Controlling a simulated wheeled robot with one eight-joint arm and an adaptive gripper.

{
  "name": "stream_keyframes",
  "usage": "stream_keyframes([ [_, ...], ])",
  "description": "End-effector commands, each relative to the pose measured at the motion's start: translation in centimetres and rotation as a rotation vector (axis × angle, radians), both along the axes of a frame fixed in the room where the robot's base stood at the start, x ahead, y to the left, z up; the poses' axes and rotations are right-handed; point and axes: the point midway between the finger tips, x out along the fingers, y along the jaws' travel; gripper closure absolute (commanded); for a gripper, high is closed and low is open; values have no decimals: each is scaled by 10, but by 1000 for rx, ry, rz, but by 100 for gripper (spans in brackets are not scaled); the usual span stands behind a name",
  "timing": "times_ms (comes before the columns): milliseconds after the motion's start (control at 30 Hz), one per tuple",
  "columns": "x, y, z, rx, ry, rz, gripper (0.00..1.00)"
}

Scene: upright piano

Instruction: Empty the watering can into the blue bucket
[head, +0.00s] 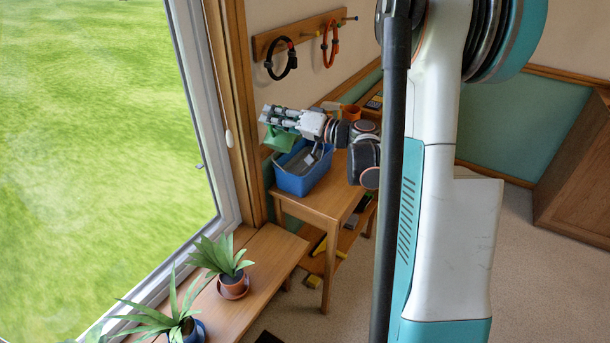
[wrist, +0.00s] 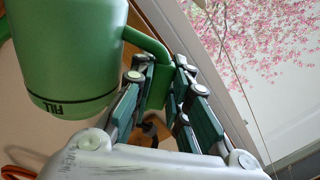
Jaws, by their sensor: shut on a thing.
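The green watering can (head: 280,139) hangs at my gripper (head: 272,117), over the back-left part of the blue bucket (head: 302,183). In the wrist view, the can's rounded green body (wrist: 68,50) with a dark line and the word FILL fills the upper left. My gripper's fingers (wrist: 167,85) are shut on the can's green handle. The can is mostly hidden behind the gripper in the head view, so its exact tilt and spout are hard to tell. The bucket stands upright on the wooden table, with something grey showing inside it.
A wall rack (head: 300,37) holds a black and an orange loop. Potted plants stand on the windowsill (head: 262,258) at front left. Yellow things lie low under the table.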

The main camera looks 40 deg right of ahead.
Motion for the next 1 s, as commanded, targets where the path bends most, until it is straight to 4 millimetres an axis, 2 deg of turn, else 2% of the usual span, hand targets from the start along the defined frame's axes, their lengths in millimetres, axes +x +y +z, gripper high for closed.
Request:
stream_keyframes([
  [333, -10, 17, -39, -159, -88, 1, 100],
  [733, -15, 27, -59, -272, -150, 1, 100],
  [1000, -18, 33, -92, -404, -224, 1, 100],
])
